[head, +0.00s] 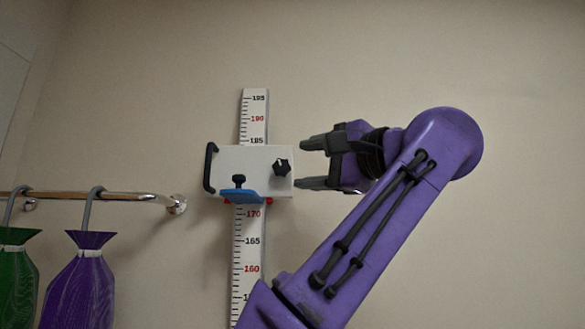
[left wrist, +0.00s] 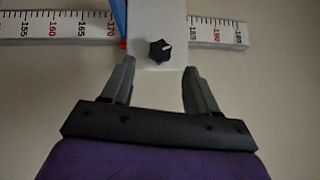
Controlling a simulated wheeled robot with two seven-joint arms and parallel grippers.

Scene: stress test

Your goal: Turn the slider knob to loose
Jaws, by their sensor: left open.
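The slider (head: 225,160) is a white block on a vertical measuring scale on the wall, with a black handle on its left and a blue flap at its bottom. The slider knob (head: 281,168) is black and lobed, with a pale mark, at the slider's right side. My left gripper (head: 300,164) is open, just right of the knob, fingers pointing at the slider. In the left wrist view the knob (left wrist: 160,51) lies just beyond and between the open fingertips (left wrist: 158,63), with nothing held. Contact is not visible. My right gripper is not in view.
The measuring scale (head: 249,240) runs up the wall, with numbers in black and red. At the left, a metal rail (head: 130,196) carries a green bag (head: 17,270) and a purple bag (head: 82,280) on hooks. The wall to the right is bare.

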